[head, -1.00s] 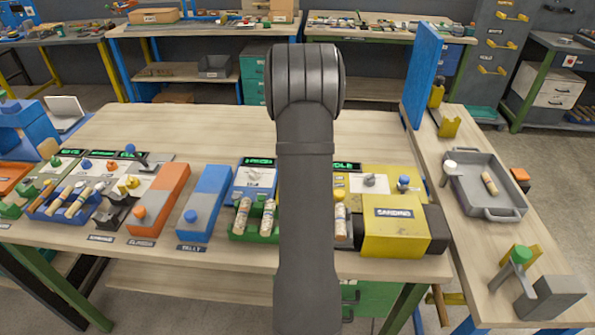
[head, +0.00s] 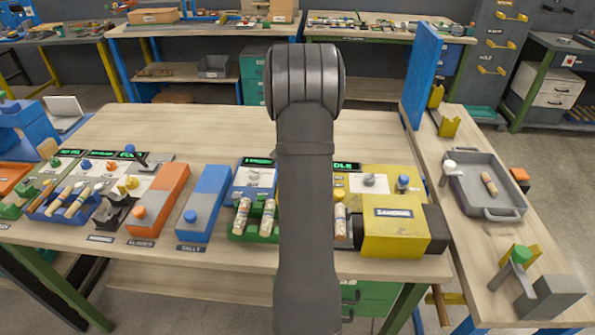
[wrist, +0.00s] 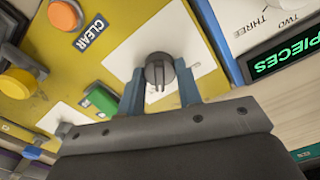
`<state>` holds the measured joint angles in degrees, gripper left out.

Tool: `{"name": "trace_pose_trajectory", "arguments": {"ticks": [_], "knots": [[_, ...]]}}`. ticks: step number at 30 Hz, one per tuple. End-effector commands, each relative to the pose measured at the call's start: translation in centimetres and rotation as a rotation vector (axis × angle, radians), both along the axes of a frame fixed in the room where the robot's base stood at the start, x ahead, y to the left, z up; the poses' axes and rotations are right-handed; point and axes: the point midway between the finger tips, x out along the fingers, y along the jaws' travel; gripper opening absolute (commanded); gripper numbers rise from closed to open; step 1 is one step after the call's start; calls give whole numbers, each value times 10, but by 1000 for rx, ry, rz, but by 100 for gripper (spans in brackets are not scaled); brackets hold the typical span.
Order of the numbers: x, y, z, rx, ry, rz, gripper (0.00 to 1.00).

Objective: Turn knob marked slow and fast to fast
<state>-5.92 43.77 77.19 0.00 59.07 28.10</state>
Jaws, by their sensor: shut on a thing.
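In the wrist view a dark grey round knob (wrist: 159,70) stands on a white plate on a yellow panel (wrist: 125,22). A pale pointer line on the knob faces down in the picture, toward my gripper. My gripper (wrist: 160,82) has its two blue fingers on either side of the knob and is shut on it. No slow or fast lettering is readable on the plate, so the setting cannot be told. In the head view my arm hides the gripper and this knob.
An orange button (wrist: 65,14) marked CLEAR, a green button (wrist: 101,98) and another grey knob (wrist: 62,131) are near the held knob. A green PIECES display (wrist: 287,52) is at right. The yellow SANDING machine (head: 392,240) stands right of my arm.

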Motion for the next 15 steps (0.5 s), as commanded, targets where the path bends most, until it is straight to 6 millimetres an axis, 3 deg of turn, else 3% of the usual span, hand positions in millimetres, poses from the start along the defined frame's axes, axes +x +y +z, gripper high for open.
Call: {"name": "trace_pose_trajectory", "arguments": {"ticks": [15], "knots": [[0, 0, 0, 0, -2, -184, 9]]}}
